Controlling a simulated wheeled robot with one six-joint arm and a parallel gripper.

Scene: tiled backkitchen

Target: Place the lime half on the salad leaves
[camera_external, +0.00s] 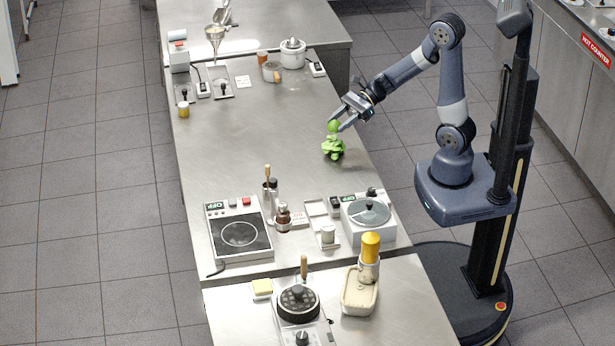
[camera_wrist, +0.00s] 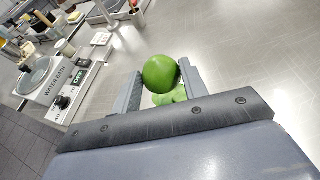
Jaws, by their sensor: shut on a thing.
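The lime half (camera_wrist: 160,73) is green and round in the wrist view, held between the two fingers of my gripper (camera_wrist: 158,80). In the external view my gripper (camera_external: 341,118) comes in from the right over the counter, and the lime half (camera_external: 333,126) shows at its fingertips. The salad leaves (camera_external: 333,149) are a bright green heap on the steel counter, just below the lime half. In the wrist view the salad leaves (camera_wrist: 168,97) are mostly hidden behind the lime half and my gripper. I cannot tell whether the lime half touches the leaves.
A hotplate (camera_external: 239,236), a brown bottle (camera_external: 283,218) and a water bath (camera_external: 369,216) stand on the counter nearer the external camera. A white pot (camera_external: 293,54) and a funnel stand (camera_external: 218,75) are at the far end. The steel around the leaves is clear.

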